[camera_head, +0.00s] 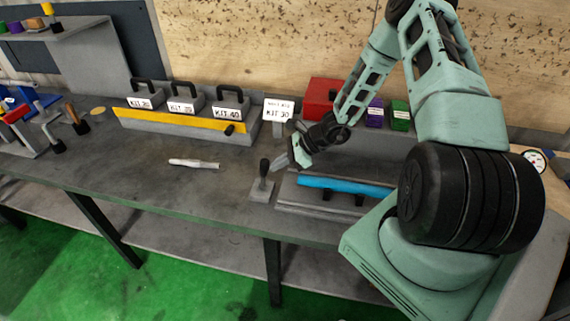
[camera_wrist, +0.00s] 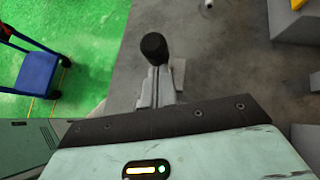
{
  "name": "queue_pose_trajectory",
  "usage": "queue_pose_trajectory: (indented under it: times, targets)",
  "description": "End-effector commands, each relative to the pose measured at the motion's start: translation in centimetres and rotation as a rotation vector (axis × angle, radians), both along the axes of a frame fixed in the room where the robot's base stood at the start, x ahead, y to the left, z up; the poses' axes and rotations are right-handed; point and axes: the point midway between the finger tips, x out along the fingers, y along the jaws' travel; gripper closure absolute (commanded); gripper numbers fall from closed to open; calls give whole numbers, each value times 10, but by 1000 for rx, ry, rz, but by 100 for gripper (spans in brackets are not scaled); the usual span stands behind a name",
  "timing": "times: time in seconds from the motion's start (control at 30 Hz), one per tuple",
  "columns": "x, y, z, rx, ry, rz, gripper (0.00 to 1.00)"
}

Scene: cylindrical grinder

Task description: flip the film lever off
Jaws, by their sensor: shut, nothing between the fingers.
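The lever (camera_head: 264,170) has a black knob on a thin stem and stands upright on a small grey base plate near the table's front edge. Which label it carries cannot be read. My gripper (camera_head: 281,161) is shut and empty, just to the right of the lever's knob. In the wrist view the black knob (camera_wrist: 154,47) shows just beyond my gripper's fingertips (camera_wrist: 158,82). The fingers hide the lower stem and part of the base (camera_wrist: 179,72). Whether fingers and lever touch cannot be told.
A blue cylinder (camera_head: 345,186) lies on a grey fixture to the right of the lever. A white tool (camera_head: 194,163) lies on the table to the left. Handled blocks with kit labels (camera_head: 183,105) stand behind.

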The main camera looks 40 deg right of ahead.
Motion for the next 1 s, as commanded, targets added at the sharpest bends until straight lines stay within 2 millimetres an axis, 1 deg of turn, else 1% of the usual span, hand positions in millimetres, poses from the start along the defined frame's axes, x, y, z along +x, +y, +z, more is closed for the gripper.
queue_pose_trajectory:
  times: [0.03, 0.23, 0.7, 1.0]
  targets:
    - [5, 5, 8, -30, 28, 9, 100]
    - [21, 17, 12, -136, 160, 9, 100]
    - [48, 38, 11, -122, 157, 2, 100]
    - [56, 44, 11, -122, 156, 2, 100]
